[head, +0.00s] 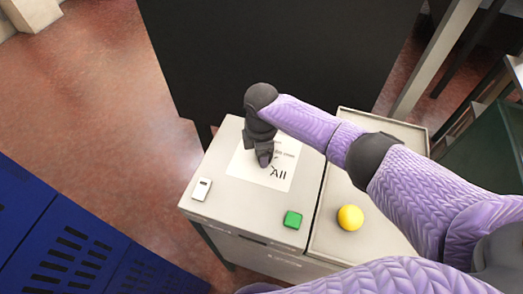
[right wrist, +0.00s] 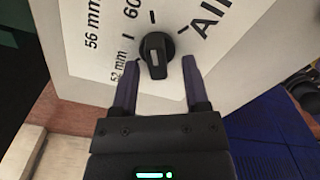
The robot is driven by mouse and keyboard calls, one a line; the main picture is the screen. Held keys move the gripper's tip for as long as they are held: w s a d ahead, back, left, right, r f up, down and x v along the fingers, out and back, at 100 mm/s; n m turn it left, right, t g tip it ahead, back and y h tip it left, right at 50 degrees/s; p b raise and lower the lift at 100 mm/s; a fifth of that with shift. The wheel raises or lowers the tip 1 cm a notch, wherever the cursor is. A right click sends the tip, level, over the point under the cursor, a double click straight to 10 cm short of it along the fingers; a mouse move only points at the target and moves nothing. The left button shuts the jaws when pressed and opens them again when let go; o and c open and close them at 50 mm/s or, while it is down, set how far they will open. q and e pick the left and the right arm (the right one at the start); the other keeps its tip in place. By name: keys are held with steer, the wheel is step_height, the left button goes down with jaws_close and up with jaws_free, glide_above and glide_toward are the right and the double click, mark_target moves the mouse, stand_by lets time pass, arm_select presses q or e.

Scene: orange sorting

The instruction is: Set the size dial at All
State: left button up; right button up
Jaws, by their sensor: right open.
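The size dial (right wrist: 156,58) is a dark knob with a white pointer line on a white label marked 52 mm, 56 mm, 60 and All. In the right wrist view its pointer runs up the picture, towards the tick by 60 rather than the All mark (right wrist: 212,18). My right gripper (right wrist: 158,68) is open, its fingers on either side of the knob; I cannot tell whether they touch it. In the head view my right gripper (head: 264,158) points down over the label (head: 245,170) and hides the dial. All (head: 278,174) is readable beside it. My left gripper is not in view.
The light box top (head: 225,205) carries a green button (head: 293,219) and a white switch (head: 202,189). A yellow-orange ball (head: 350,217) lies in the tray to the right. Blue slatted crates (head: 70,245) stand at left, a dark panel (head: 280,50) behind.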

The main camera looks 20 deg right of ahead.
jaws_close()
steer(key=shift+w, duration=0.1)
